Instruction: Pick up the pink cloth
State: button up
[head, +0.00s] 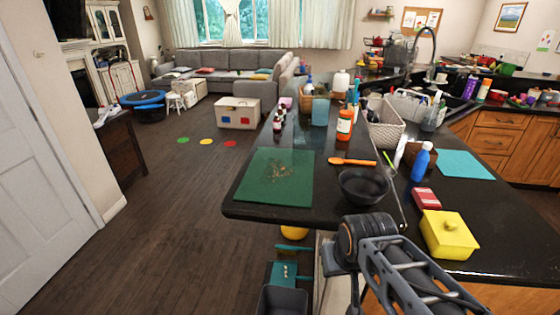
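I cannot make out a pink cloth with certainty. A small pink patch (286,102) shows at the far left end of the dark counter, beside the bottles, too small to identify. A flat turquoise cloth or mat (465,165) lies on the right part of the counter. My arm shows at the lower right, in front of the counter's near edge. My gripper is out of view, so its state does not show.
The dark counter (330,210) holds a green mat with crumbs (272,178), a black bowl (364,186), an orange-handled tool (352,161), a blue bottle (421,162), a red box (426,198) and a yellow lidded box (448,233). Wooden floor (170,210) on the left is open.

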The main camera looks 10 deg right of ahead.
aim_at(288, 102)
jog(key=u, duration=0.25)
jog(key=k, duration=0.3)
jog(key=u, duration=0.95)
jog(key=k, duration=1)
jog(key=u, duration=0.6)
jog(key=i, duration=1.55)
jog(key=z, duration=0.65)
jog(key=i, duration=2.8)
jog(key=z, duration=1.45)
jog(key=i, duration=1.95)
jog(key=z, duration=1.35)
